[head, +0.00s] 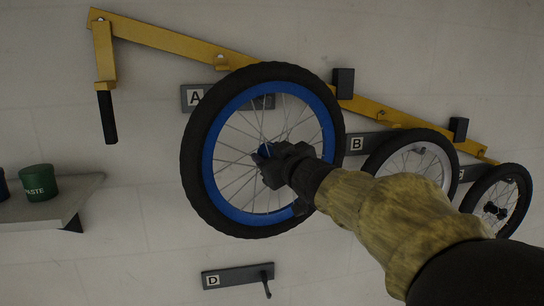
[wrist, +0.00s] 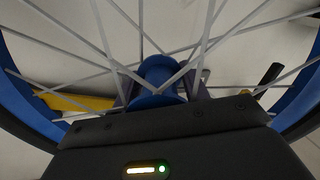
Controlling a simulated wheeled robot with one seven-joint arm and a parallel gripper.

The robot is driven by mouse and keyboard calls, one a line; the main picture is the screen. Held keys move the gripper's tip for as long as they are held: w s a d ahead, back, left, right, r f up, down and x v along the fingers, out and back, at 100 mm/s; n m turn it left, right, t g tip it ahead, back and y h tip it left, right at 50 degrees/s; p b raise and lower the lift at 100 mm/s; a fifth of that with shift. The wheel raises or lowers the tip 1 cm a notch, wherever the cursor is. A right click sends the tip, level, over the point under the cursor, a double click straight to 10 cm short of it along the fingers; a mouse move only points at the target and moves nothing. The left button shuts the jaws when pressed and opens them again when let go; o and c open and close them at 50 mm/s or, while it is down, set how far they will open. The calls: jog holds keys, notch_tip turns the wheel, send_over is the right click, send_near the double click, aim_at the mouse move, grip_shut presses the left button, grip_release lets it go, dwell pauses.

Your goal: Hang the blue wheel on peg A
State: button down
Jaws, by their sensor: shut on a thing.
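The blue wheel (head: 210,150), a black tyre on a blue rim with silver spokes, is held up in front of the wall. My gripper (head: 268,160) is shut on its blue hub, which shows close up in the wrist view (wrist: 158,80). The plate of peg A (head: 195,97) is on the wall at the wheel's upper left. The wheel covers part of that plate, and part of it shows through the spokes. I cannot tell how far the wheel is from the wall, or whether it touches peg A.
A silver-rimmed wheel (head: 375,157) is at plate B (head: 356,143), and a smaller black wheel (head: 473,196) is farther right. Plate D (head: 225,279) has an empty peg below. A yellow bar (head: 165,41) crosses the wall. A shelf (head: 75,200) with a green tub (head: 38,183) is at left.

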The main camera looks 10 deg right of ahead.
jog(key=shift+w+d, duration=0.1)
jog(key=shift+w, duration=0.1)
jog(key=shift+w+a, duration=0.25)
jog(key=shift+w, duration=0.15)
jog(key=shift+w+d, duration=0.2)
jog(key=shift+w, duration=0.25)
jog(key=shift+d+b+x, duration=0.15)
jog(key=shift+d+x, duration=0.1)
jog(key=shift+x, duration=0.95)
jog(key=shift+d+b+x, duration=0.15)
jog(key=shift+d+x, duration=0.05)
jog(key=shift+x, duration=0.95)
jog(key=shift+w+f, duration=0.1)
jog(key=shift+w, duration=0.15)
jog(key=shift+w+d+f+b, duration=0.15)
jog(key=shift+w+f+b, duration=0.25)
jog(key=shift+w+f, duration=0.55)
